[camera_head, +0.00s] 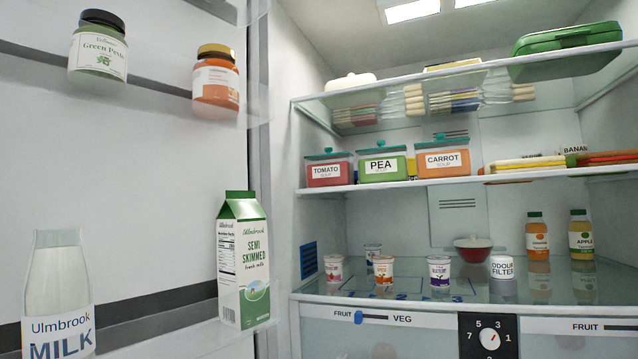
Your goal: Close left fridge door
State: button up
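The left fridge door (160,190) stands open on the left side of the view, with its inner face toward me. Its racks hold a green pesto jar (98,48), an orange jar (215,80), a milk bottle (58,295) and a semi-skimmed milk carton (242,262). The door's outer edge and handle are out of view. My gripper does not show in this view.
The fridge interior is open on the right. A glass shelf (330,100), a middle shelf (450,181) with soup tubs, and a lower shelf (400,298) with pots and bottles fill it. A temperature dial (489,339) sits below.

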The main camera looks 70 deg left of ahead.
aim_at(146, 173)
jog(key=k+u, duration=0.2)
jog(key=u, duration=0.2)
jog(key=k+j+u, duration=0.15)
jog(key=u, duration=0.25)
